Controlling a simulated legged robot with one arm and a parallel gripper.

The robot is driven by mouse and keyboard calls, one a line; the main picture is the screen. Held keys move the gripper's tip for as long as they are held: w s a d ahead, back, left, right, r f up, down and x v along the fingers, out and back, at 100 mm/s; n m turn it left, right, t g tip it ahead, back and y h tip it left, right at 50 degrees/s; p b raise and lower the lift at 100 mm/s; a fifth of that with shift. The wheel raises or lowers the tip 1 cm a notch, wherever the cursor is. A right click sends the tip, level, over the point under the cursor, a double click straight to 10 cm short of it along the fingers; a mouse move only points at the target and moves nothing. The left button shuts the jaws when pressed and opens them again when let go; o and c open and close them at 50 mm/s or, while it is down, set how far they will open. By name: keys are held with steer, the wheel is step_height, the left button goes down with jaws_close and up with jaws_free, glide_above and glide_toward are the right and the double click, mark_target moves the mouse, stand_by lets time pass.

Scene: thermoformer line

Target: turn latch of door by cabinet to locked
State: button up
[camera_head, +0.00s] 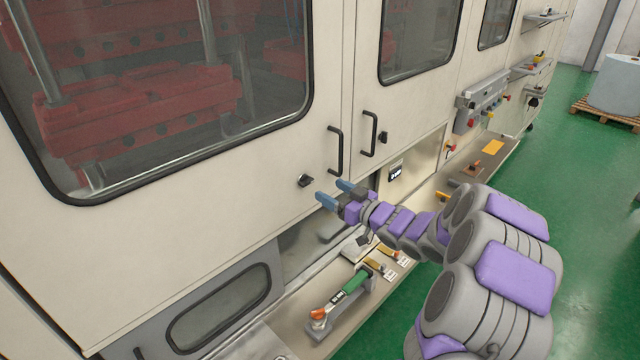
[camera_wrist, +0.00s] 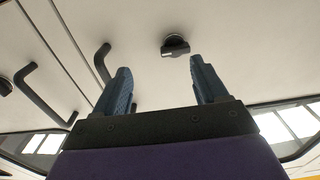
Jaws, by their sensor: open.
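A black latch (camera_head: 305,181) sits on the cream left door (camera_head: 225,190), below and left of its handle. In the wrist view this latch (camera_wrist: 175,46) is a round base with a bar knob, lying roughly across the picture. My gripper (camera_head: 333,193) is open and empty in front of the door, just right of the latch. In the wrist view the latch shows beyond and between the fingertips (camera_wrist: 160,68), apart from them. A second latch (camera_head: 382,137) sits on the right door (camera_head: 395,100), beside its handle. I cannot tell whether either latch is locked.
Black bar handles (camera_head: 335,150) and (camera_head: 369,134) stand out at the doors' meeting edges. Below is a ledge (camera_head: 310,322) with a green-handled tool (camera_head: 345,297). Control boxes (camera_head: 482,102) project at right.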

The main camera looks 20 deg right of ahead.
mark_target(309, 184)
steer(key=w+a, duration=0.2)
steer(key=a, duration=0.1)
steer(key=w+a, duration=0.1)
steer(key=a, duration=0.1)
steer(key=shift+w+a+r, duration=0.2)
steer(key=shift+w+r, duration=0.05)
steer(key=shift+w, duration=0.15)
steer(key=shift+w+a, duration=0.15)
steer(key=shift+w, duration=0.4)
steer(key=shift+w+d+f, duration=0.1)
steer(key=shift+w+d, duration=0.15)
steer(key=shift+d, duration=0.2)
steer(key=shift+w+d+f, duration=0.1)
steer(key=shift+w+d, duration=0.1)
steer(key=shift+d, duration=0.7)
steer(key=shift+s+a+r, duration=0.1)
steer(key=shift+a, duration=0.5)
steer(key=shift+c, duration=0.8)
steer(key=shift+a, duration=0.5)
steer(key=c, duration=0.3)
steer(key=shift+d, duration=0.5)
steer(key=c, duration=0.5)
steer(key=shift+s, duration=0.1)
steer(key=shift+c, duration=0.4)
steer(key=shift+a, duration=0.1)
